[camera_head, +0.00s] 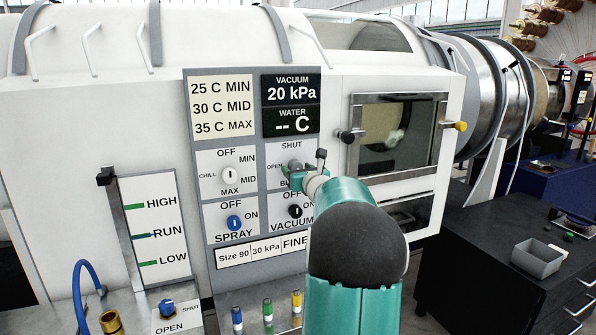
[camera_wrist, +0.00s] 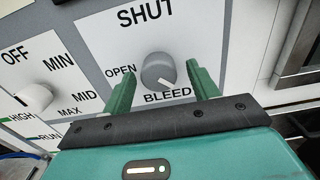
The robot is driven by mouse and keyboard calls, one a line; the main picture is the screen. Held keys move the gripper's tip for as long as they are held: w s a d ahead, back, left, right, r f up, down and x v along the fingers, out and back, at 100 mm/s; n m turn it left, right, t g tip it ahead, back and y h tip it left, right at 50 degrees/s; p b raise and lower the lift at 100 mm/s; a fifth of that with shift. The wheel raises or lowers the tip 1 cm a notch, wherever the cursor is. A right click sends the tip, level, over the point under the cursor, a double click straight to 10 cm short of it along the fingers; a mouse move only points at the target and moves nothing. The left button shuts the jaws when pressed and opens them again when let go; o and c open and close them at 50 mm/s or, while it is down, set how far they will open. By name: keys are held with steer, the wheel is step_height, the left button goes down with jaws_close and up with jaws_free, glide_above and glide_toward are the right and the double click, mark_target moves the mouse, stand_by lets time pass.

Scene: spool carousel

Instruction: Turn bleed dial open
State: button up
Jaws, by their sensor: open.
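The bleed dial (camera_wrist: 158,70) is a grey round knob on a light panel, with SHUT printed above it, OPEN to its left and BLEED below. A pale mark shows on its lower right side in the wrist view; its exact setting is hard to read. My gripper (camera_wrist: 163,82) is open, its two green fingers on either side of the dial, left and right. I cannot tell whether they touch it. In the head view my gripper (camera_head: 293,175) is in front of the panel, partly covering the dial (camera_head: 295,163) and its lettering.
A chill dial (camera_head: 230,176) is left of the bleed dial. The spray dial (camera_head: 234,222) and vacuum dial (camera_head: 296,211) are below. A display (camera_head: 291,88) reads vacuum 20 kPa. A windowed door (camera_head: 398,135) is to the right, with a black knob (camera_head: 346,137) at its edge.

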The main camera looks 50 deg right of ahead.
steer(key=c, duration=1)
steer(key=shift+m, duration=0.4)
steer(key=m, duration=1.8)
steer(key=shift+a+r, duration=0.1)
steer(key=shift+r, duration=0.1)
steer(key=m, duration=0.4)
steer(key=shift+m, duration=2.1)
